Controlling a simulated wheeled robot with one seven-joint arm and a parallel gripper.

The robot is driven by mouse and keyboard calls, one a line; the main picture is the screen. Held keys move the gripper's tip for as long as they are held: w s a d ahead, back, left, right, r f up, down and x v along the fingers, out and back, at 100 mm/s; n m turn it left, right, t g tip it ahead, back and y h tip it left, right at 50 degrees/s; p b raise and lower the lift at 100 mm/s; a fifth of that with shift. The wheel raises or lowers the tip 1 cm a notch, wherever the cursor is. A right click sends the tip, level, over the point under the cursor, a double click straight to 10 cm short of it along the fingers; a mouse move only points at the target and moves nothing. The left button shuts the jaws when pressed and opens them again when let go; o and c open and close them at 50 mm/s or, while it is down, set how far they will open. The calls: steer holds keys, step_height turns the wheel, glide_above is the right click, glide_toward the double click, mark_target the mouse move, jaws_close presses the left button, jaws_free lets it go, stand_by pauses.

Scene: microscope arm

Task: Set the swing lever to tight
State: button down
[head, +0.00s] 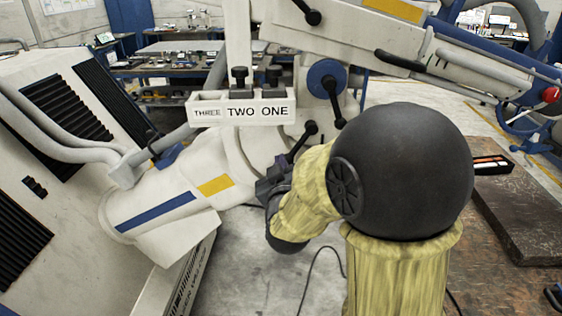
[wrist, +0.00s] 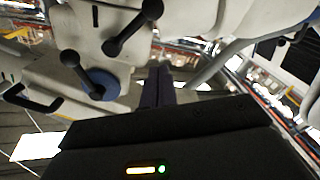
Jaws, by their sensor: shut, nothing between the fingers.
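Several black ball-ended levers sit on the white microscope arm, and I cannot tell which is the swing lever. One lever (head: 335,103) hangs from a blue hub (head: 327,78); in the wrist view a lever on a blue hub (wrist: 88,75) is at the left. Another lever (head: 303,139) slants just above my gripper (head: 270,187). A third lever (head: 307,12) is at the top. The wrist view also shows a lever (wrist: 133,28) at upper middle. My gripper (wrist: 158,82) is shut and empty, below and left of the slanted lever in the head view; contact is unclear.
A white block (head: 240,109) labelled THREE, TWO, ONE carries black knobs. A white boom (head: 470,65) with a red knob (head: 551,95) runs to the upper right. A dark slab (head: 525,205) lies at right. A vented white cabinet (head: 70,120) stands at left.

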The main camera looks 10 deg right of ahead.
steer(key=s+f+m+g+y, duration=0.25)
steer(key=s+f+g, duration=0.5)
steer(key=f, duration=0.45)
steer(key=s+d+f+g, duration=0.1)
steer(key=s+f+g, duration=0.1)
steer(key=s+g, duration=0.2)
steer(key=s+d+f+m+g, duration=0.1)
steer(key=s+d+f+g, duration=0.1)
steer(key=s, duration=0.6)
steer(key=shift+s+f+g, duration=0.3)
steer(key=shift+f+g, duration=0.45)
steer(key=shift+g, duration=0.2)
steer(key=shift+m, duration=0.25)
steer(key=shift+s, duration=0.1)
steer(key=shift+w, duration=0.2)
